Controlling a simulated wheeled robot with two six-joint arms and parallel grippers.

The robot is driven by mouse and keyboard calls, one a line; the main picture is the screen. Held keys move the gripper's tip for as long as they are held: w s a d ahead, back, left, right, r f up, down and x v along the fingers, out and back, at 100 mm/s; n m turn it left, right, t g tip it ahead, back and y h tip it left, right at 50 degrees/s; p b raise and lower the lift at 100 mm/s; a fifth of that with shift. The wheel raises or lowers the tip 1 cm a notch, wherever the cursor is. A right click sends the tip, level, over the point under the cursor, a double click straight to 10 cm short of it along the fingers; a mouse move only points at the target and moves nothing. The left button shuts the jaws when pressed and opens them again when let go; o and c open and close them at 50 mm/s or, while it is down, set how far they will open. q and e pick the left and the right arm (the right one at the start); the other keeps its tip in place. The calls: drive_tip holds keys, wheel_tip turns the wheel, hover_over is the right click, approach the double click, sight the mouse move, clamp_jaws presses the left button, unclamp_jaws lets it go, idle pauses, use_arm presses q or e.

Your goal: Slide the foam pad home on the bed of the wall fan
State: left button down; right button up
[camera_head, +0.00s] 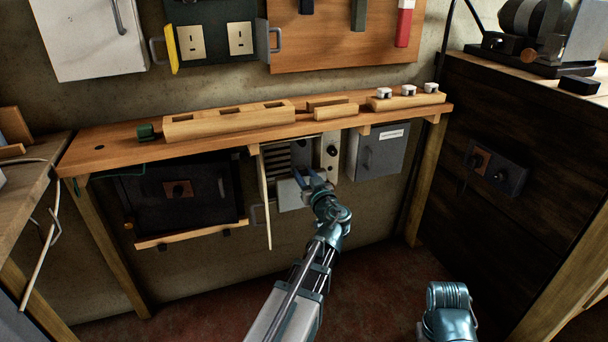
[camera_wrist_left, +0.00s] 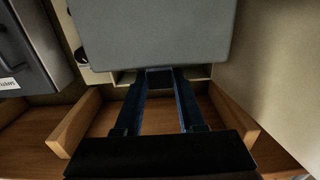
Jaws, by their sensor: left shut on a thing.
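The wall fan (camera_head: 278,158), a louvred unit, hangs under the wooden shelf, with an open door panel (camera_head: 265,200) at its left. My left gripper (camera_head: 308,181) reaches up to it and is shut on a flat grey pad, which I take as the foam pad (camera_head: 288,195). In the left wrist view the pad (camera_wrist_left: 165,32) fills the top middle, and the gripper's fingertips (camera_wrist_left: 160,76) meet at its near edge. The pad hides much of what lies behind it, so I cannot tell how it sits on the bed. My right gripper is out of view.
A grey cabinet (camera_head: 378,150) with a label hangs right of the fan. A black box (camera_head: 180,192) hangs left. Wooden blocks (camera_head: 230,121) stand on the shelf (camera_head: 100,150). In the wrist view, wooden strips (camera_wrist_left: 75,122) flank the gripper. Floor below is clear.

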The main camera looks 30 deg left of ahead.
use_arm(q)
drive_tip(key=shift+f+b+x, duration=0.25)
drive_tip(key=shift+x, duration=0.9)
drive_tip(key=shift+f+b+x, duration=0.2)
drive_tip(key=shift+f+x, duration=0.05)
drive_tip(key=shift+x, duration=0.95)
drive_tip(key=shift+w+a, duration=0.2)
drive_tip(key=shift+x, duration=1.4)
drive_tip(key=shift+x, duration=1.4)
drive_tip(key=shift+c, duration=2.1)
unclamp_jaws()
drive_tip(key=shift+d, duration=0.1)
